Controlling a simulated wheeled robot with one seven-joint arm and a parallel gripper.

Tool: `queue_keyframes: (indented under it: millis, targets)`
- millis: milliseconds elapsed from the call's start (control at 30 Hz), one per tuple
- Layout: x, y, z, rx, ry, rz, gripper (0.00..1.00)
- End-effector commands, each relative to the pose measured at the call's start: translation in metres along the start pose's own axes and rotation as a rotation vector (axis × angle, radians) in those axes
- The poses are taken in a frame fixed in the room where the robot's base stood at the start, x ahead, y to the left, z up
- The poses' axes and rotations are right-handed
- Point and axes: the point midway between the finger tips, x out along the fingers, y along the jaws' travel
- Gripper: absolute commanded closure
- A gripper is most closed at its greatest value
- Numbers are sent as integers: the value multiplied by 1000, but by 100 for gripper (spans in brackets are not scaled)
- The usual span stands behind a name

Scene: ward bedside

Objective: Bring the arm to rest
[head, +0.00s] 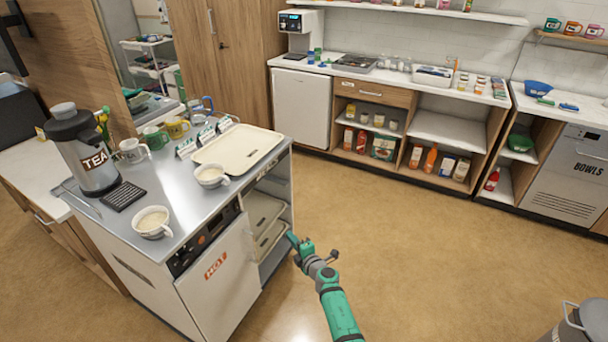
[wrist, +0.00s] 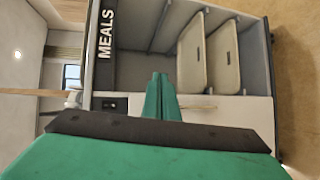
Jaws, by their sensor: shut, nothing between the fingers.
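My green arm (head: 338,305) reaches up from the bottom of the head view. My gripper (head: 292,238) is at its end, beside the open shelves of the steel meal trolley (head: 115,245). In the wrist view the gripper's green fingers (wrist: 160,90) are together with nothing between them. They point toward the trolley's open compartment, where two beige trays (wrist: 193,55) sit. I cannot tell whether the gripper touches the trolley.
On the trolley top are a tea flask (head: 80,150), two filled cups (head: 152,222), several mugs and a beige tray (head: 262,142). A counter (head: 440,80) runs along the back wall. A metal bin (head: 590,318) stands at bottom right. The middle floor (head: 400,230) is clear.

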Motion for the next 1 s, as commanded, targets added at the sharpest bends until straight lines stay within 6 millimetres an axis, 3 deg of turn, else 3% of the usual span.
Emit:
queue_keyframes:
  millis: [167, 267, 467, 700, 1000]
  targets:
    - [1, -3, -17, 35, 10, 14, 100]
    - [1, -6, -52, 114, 28, 47, 100]
    - [-13, -8, -140, 360, 61, 143, 100]
    - [-54, -8, -217, 655, 64, 241, 100]
    - [-131, -17, -271, 985, 13, 331, 100]
